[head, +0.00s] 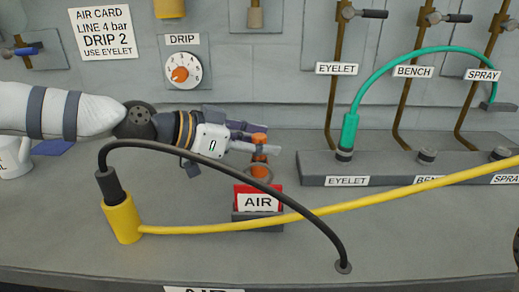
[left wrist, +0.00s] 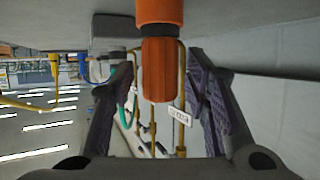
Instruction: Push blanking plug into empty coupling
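An orange plug (head: 260,141) stands above a grey ring at the middle of the bench, behind the AIR sign. My left gripper (head: 256,141) reaches in from the left with its fingers on either side of the plug. In the left wrist view the orange plug (left wrist: 161,68) sits between the two open fingers, with a gap on each side. The BENCH coupling (head: 427,156) and the SPRAY coupling (head: 500,154) have no hose in them. The EYELET coupling (head: 345,154) has the green hose end in it. My right gripper is not in view.
A red AIR sign (head: 258,200) stands just in front of the plug. A yellow coupling (head: 122,217) with a black hose (head: 230,160) arching out of it stands at front left. A yellow hose (head: 400,191) crosses to the right.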

